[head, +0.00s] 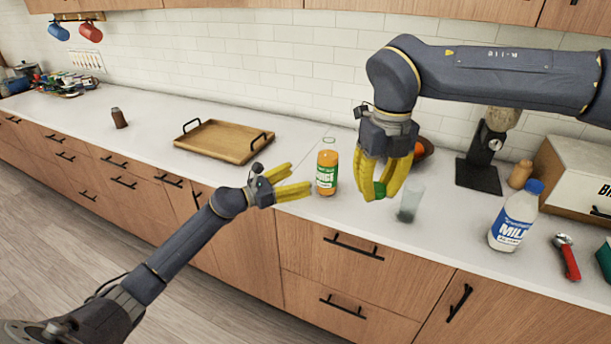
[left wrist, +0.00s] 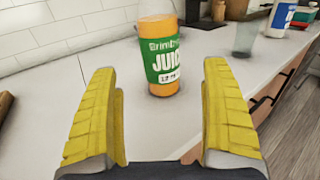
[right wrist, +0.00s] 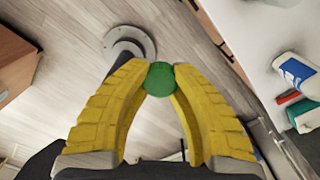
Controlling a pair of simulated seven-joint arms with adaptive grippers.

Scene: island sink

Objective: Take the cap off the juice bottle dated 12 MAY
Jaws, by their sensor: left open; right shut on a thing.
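The juice bottle (head: 327,172) stands upright on the white counter, orange with a green label, its neck open with no cap on it. In the left wrist view the bottle (left wrist: 163,62) stands ahead of the fingers; its small date line is only partly readable. My left gripper (head: 301,177) is open and empty, just left of the bottle, with the fingers apart from it. My right gripper (head: 379,195) is shut on a round green cap (right wrist: 159,79), held in the air to the right of the bottle. The bottle's top is out of the left wrist view.
A glass (head: 411,203) stands close to the right gripper, below and right. A milk bottle (head: 515,217), a coffee grinder (head: 482,160) and a red-handled tool (head: 568,260) are further right. A wooden tray (head: 222,141) lies behind left. The counter left of the tray is mostly clear.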

